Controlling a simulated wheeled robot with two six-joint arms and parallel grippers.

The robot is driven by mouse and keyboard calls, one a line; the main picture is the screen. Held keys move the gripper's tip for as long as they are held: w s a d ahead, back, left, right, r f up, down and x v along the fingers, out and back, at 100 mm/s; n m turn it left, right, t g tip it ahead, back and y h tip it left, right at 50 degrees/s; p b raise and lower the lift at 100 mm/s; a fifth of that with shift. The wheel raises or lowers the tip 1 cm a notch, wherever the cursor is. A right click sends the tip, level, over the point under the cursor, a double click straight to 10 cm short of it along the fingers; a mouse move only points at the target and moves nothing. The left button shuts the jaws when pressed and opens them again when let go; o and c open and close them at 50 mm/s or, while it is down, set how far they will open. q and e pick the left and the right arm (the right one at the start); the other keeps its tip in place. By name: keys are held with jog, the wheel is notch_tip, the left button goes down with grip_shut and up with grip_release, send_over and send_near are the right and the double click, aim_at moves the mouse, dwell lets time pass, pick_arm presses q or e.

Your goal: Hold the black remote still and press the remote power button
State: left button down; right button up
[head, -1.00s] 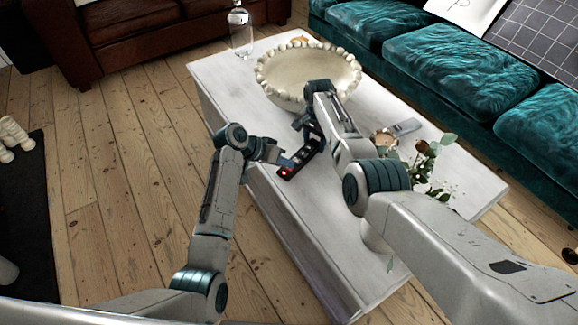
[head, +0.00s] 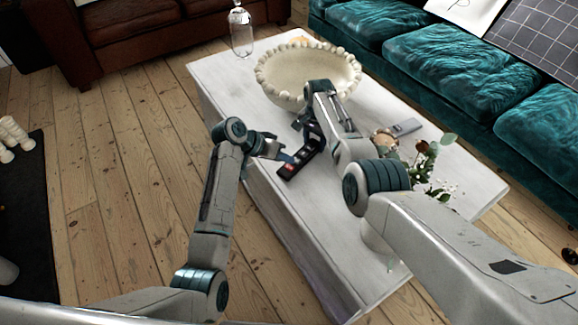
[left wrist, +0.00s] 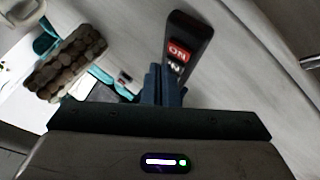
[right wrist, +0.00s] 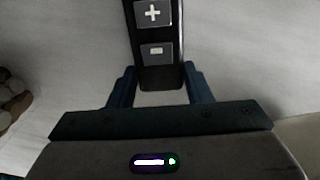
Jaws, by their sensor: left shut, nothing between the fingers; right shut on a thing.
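The black remote (head: 300,161) is held over the near-left edge of the white table in the head view. My right gripper (right wrist: 160,84) is shut on its far end, one finger on each side, below the plus and minus buttons. My left gripper (left wrist: 162,75) is shut and empty, its fingertips close to the remote's near end. In the left wrist view the remote (left wrist: 196,28) shows a red ON button (left wrist: 179,53) just right of the fingertips. The fingers partly hide the button below it. I cannot tell whether they touch the remote.
A large pale bowl (head: 285,93) stands behind my right gripper. A glass bottle (head: 241,38) stands at the table's far corner. A grey remote-like object (head: 406,128) and a vase of flowers (head: 425,165) are to the right. The table's near-left surface (head: 290,215) is clear.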

aim_at(285, 169)
pick_arm(q)
jog(key=shift+r, duration=2.35)
pick_arm(e)
jog(key=o, duration=1.1)
jog(key=shift+r, duration=0.1)
notch_tip(285, 169, up, 12)
jog(key=shift+f, duration=0.1)
